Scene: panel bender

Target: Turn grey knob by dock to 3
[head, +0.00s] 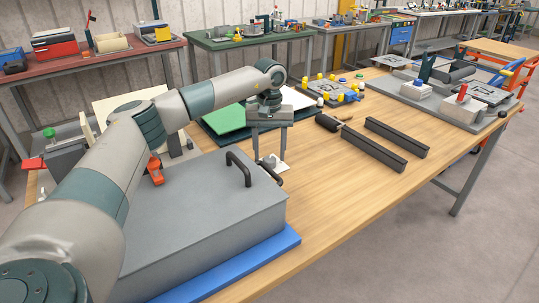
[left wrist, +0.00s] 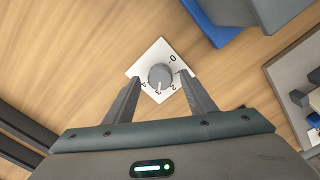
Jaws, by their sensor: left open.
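The grey knob (left wrist: 159,76) sits on a white square plate (left wrist: 149,62) on the wooden table. In the left wrist view I see the digits 0, 2, 3 and 4 around it. Which digit the knob points to is too small to tell. My left gripper (left wrist: 161,78) points down over it, open, with one finger on each side of the knob. I cannot tell whether the fingers touch it. In the head view the left gripper (head: 269,152) stands over the plate (head: 282,168), just behind the grey case. My right gripper is not in view.
A large grey case (head: 205,220) with black handles rests on a blue base (head: 285,243) close in front. Two dark bars (head: 385,148) lie to the right. A green sheet (head: 225,122) and a fixture with yellow pegs (head: 333,90) are behind. The table's front right is clear.

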